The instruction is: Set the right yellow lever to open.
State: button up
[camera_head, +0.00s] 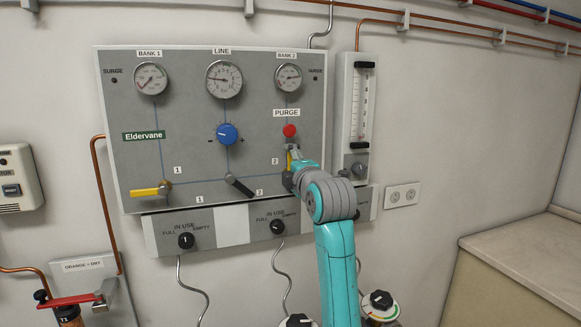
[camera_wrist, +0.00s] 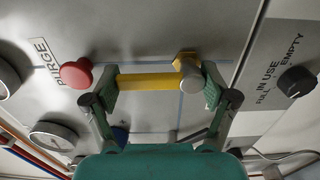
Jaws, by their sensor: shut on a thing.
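The right yellow lever (camera_head: 289,160) is on the grey panel, below the red PURGE button. It stands upright, its free end toward the button. In the wrist view the yellow lever (camera_wrist: 148,81) lies across the picture, with its pivot at the right. My gripper (camera_head: 289,166) is at this lever, and the arm hides part of it in the head view. In the wrist view my gripper (camera_wrist: 158,88) is shut on the lever lengthwise, one finger at the free end and the other by the grey pivot knob. The left yellow lever (camera_head: 150,191) lies level, pointing left.
The red PURGE button (camera_head: 289,131) is close above the lever; it also shows in the wrist view (camera_wrist: 76,73). A black lever (camera_head: 239,185) and a blue knob (camera_head: 227,134) are to the left. A flowmeter (camera_head: 359,115) stands at the right. Black IN USE knobs are below.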

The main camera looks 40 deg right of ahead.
jog(key=shift+r, duration=0.2)
jog(key=o, duration=1.5)
jog(key=shift+f, duration=0.1)
jog(key=shift+s, duration=0.1)
jog(key=v, duration=1.2)
